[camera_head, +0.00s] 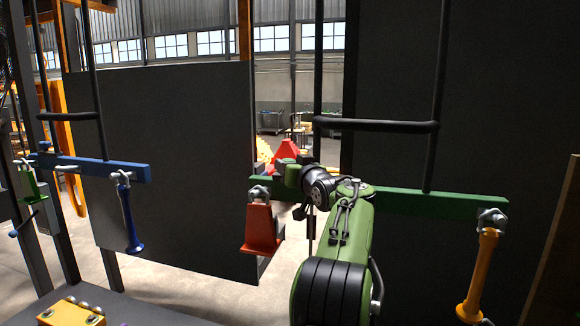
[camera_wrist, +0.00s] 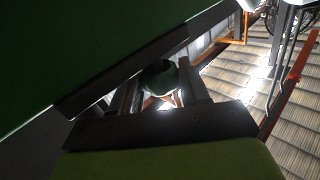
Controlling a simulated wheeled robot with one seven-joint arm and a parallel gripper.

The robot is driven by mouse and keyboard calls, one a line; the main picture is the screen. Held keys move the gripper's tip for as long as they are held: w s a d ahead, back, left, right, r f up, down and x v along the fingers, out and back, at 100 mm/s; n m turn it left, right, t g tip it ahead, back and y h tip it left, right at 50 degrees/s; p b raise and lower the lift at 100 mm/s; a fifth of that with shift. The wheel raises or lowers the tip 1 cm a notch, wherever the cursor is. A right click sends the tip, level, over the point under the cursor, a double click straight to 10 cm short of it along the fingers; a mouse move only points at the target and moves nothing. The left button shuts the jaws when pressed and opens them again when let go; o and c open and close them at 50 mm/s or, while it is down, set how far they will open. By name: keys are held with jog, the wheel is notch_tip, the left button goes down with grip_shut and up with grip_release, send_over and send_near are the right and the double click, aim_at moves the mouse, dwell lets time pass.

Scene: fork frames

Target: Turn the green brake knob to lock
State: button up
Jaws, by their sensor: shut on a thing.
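A green crossbar (camera_head: 435,204) hangs level from two dark rods in the head view. My green arm crosses in front of it, and my gripper (camera_head: 288,170) is at its left part, mostly hidden by my own wrist. In the wrist view, my two dark fingers (camera_wrist: 161,88) are shut on a small dark, rounded knob (camera_wrist: 160,76), which looks like the green brake knob. The picture is too dark to be sure of its colour or how far it is turned. A large green surface (camera_wrist: 80,45), probably the crossbar, lies close beside the fingers.
A red handle (camera_head: 263,232) hangs just left of my arm, and a yellow handle (camera_head: 480,275) hangs at the right end. A blue crossbar (camera_head: 90,168) with a blue handle (camera_head: 130,220) hangs at left. Dark panels (camera_head: 180,160) stand behind.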

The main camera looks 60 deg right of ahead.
jog(key=o, duration=1)
jog(key=shift+w, duration=0.1)
jog(key=shift+o, duration=0.2)
